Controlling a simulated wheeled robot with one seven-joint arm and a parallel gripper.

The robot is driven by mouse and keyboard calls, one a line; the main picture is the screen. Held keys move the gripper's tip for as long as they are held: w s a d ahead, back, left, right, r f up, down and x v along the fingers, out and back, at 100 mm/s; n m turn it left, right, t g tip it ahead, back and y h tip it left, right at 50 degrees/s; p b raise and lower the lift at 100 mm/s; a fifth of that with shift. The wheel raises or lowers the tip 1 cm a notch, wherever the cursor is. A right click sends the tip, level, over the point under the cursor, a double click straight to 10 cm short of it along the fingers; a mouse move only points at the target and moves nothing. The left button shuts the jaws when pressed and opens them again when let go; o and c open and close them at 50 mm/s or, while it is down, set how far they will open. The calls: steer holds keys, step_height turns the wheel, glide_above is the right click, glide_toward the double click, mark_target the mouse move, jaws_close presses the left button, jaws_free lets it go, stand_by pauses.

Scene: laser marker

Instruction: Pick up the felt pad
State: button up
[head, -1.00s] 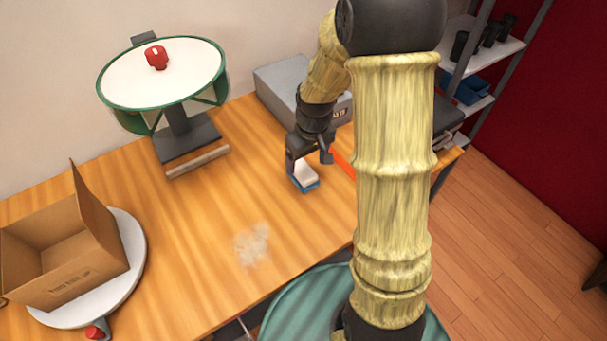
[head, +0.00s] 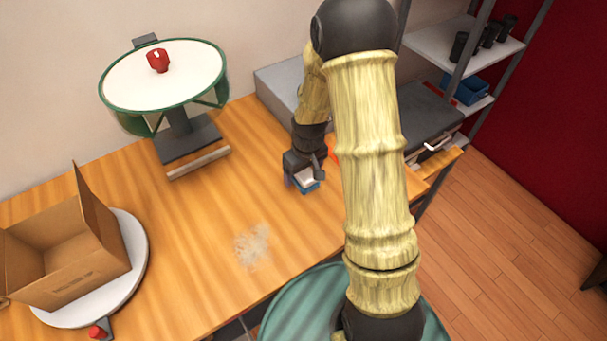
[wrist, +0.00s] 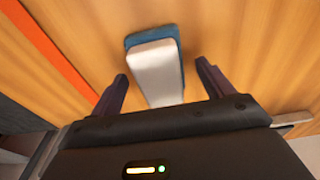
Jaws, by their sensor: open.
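The felt pad, which I take to be the white and blue block (head: 308,187), lies on the wooden table below my gripper (head: 303,178). In the wrist view the pad (wrist: 156,72) shows a white upper part and a blue edge at its far end. My gripper (wrist: 162,74) is open, with one dark finger to the left of the pad and one to the right. Gaps show between the pad and both fingers. The near end of the pad is hidden by the gripper body.
A pale dusty smudge (head: 252,244) marks the table (head: 200,225). An open cardboard box (head: 65,250) stands on a white round plate (head: 134,240) at left. A green-rimmed round stand (head: 165,85) is at the back, beside a grey box (head: 275,82). An orange strip (wrist: 45,48) lies left of the pad.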

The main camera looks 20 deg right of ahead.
steer(key=shift+f, duration=0.5)
steer(key=shift+c, duration=0.2)
steer(key=c, duration=1)
